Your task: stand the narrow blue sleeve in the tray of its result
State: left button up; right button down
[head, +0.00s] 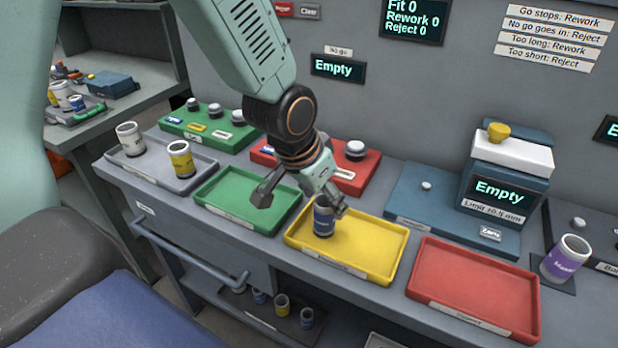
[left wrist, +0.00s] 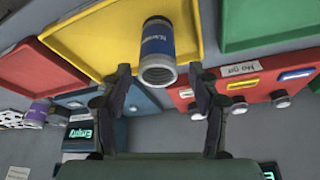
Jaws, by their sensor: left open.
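The narrow blue sleeve (head: 323,220), blue-banded with a grey rim, stands upright in the left part of the yellow tray (head: 378,265). In the left wrist view the sleeve (left wrist: 157,45) shows its open end toward me, over the yellow tray (left wrist: 85,35). My left gripper (head: 302,201) is open above the tray, its fingers spread. In the left wrist view its fingertips (left wrist: 160,82) lie to either side of the sleeve's rim, with gaps. My right gripper is not in view.
A green tray (head: 215,212) and a red tray (head: 460,275) flank the yellow one. A grey tray (head: 150,178) holds a white and a yellow sleeve. A purple-banded sleeve (head: 565,258) stands at right. The length gauge (head: 505,185) reads Empty; the counter display (head: 413,18) shows zeros.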

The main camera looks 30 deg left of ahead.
pick_arm(q)
jog(key=shift+s+r+b, duration=0.25)
jog(key=shift+b, duration=0.15)
jog(key=d+p+v, duration=0.1)
jog(key=p+v, duration=0.2)
jog(key=v, duration=0.6)
jog(key=shift+a, duration=0.5)
